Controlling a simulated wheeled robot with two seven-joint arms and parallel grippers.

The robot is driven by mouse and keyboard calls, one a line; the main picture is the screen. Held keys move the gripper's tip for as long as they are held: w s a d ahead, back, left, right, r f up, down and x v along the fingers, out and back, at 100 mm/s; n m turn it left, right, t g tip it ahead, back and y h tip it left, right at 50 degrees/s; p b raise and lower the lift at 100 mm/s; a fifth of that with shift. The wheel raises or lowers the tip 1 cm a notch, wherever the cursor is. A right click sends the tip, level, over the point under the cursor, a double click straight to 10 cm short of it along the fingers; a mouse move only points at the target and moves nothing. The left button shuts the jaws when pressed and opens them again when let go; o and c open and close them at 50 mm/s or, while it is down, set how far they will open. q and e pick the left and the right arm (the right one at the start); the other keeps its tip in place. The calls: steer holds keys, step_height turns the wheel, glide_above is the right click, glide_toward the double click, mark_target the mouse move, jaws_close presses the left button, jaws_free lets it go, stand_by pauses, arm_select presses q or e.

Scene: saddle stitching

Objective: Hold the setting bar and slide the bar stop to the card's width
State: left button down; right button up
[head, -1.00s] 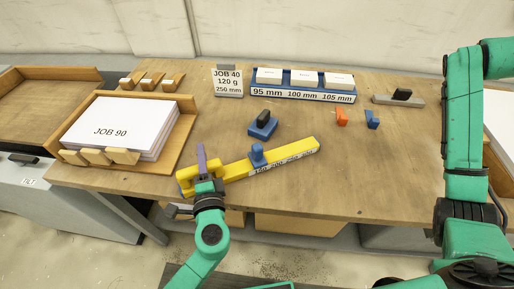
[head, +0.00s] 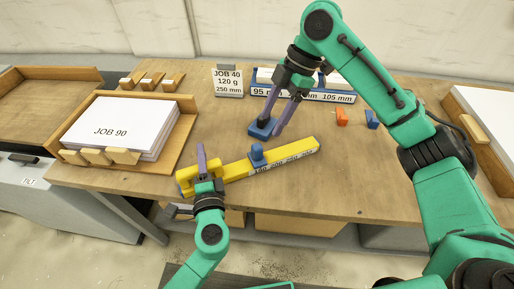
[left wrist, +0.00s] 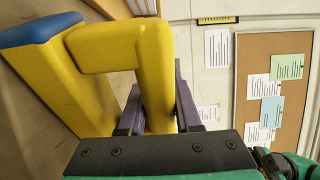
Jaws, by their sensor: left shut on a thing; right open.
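The yellow setting bar (head: 232,172) lies slanted on the table near its front edge, with printed numbers along its front face. The blue bar stop (head: 257,157) sits on it about mid-length, near the low end of the numbers. My left gripper (head: 204,162) is shut on the yellow handle at the bar's left end; the left wrist view shows the handle (left wrist: 155,70) between the fingers. The card (head: 228,82) reads JOB 40, 120 g, 250 mm.
A blue rack (head: 262,90) labelled 95, 100 and 105 mm stands at the back, partly hidden by my right arm. An orange piece (head: 341,117) and a small blue piece (head: 371,119) lie to the right. A paper tray (head: 185,130) marked JOB 90 is at left.

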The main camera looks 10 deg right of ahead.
mark_target(259, 146)
steer(key=x, duration=1.1)
steer(key=shift+a, duration=0.1)
jaws_close()
stand_by(0.8)
